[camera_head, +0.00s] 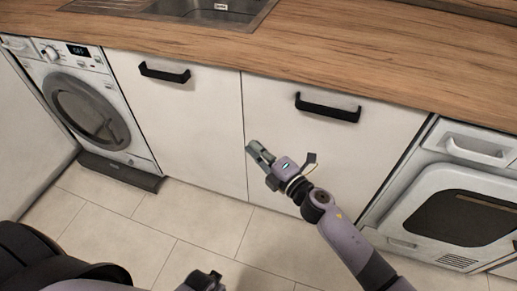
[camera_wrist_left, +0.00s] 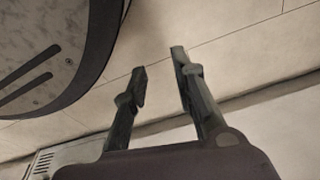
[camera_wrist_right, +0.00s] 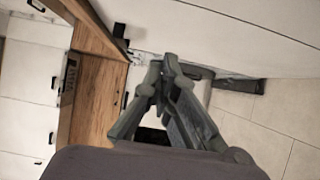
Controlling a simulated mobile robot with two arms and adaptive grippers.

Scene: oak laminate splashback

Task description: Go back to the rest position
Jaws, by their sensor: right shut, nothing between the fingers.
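My right gripper (camera_head: 251,148) is shut and empty, held in front of the white cabinet doors near the seam between them. It also shows in the right wrist view (camera_wrist_right: 161,66), its fingertips together with nothing between them. My left gripper (camera_wrist_left: 159,63) is open and empty in the left wrist view, its fingers apart above the tiled floor. In the head view only part of my left arm shows at the bottom edge, and its fingertips cannot be made out.
A wooden worktop (camera_head: 330,50) with a sink (camera_head: 215,12) runs above the white cabinet doors (camera_head: 190,120), which have black handles. A washing machine (camera_head: 90,110) stands at left and another white appliance (camera_head: 455,210) at right. The tiled floor (camera_head: 185,215) is clear.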

